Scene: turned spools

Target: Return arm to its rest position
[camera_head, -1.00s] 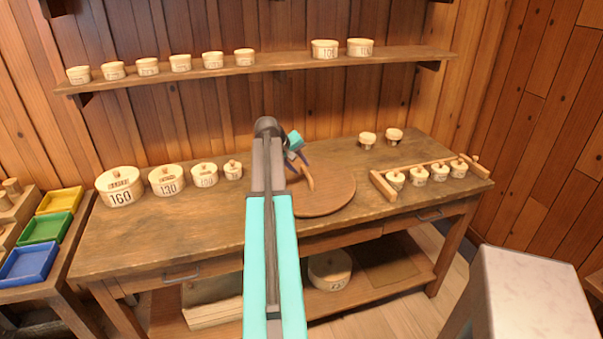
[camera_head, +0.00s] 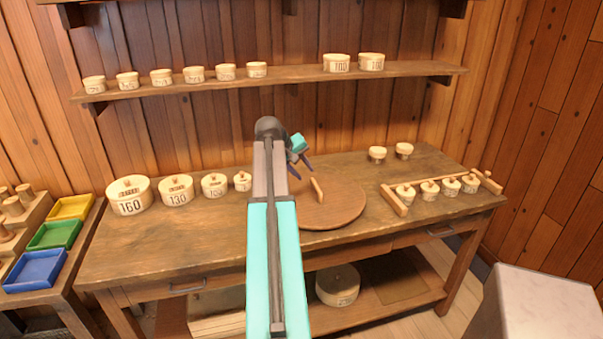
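My arm reaches forward from the bottom centre of the head view. My gripper (camera_head: 304,172) hangs at its far end above the workbench (camera_head: 225,240). Its two dark fingers are spread apart with nothing visible between them. Just right of and below the fingertips is a round wooden board (camera_head: 340,207) with an upright wooden handle (camera_head: 318,190). The fingers look clear of the handle. My arm hides the left part of the board.
Lidded pots marked 160 (camera_head: 130,205) and 130 (camera_head: 176,196) stand left, beside smaller ones. A wooden rack (camera_head: 396,204) with small lidded pots is right. Two small cups (camera_head: 377,158) stand behind. A wall shelf (camera_head: 290,77) holds more pots. A pale block (camera_head: 540,310) is front right.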

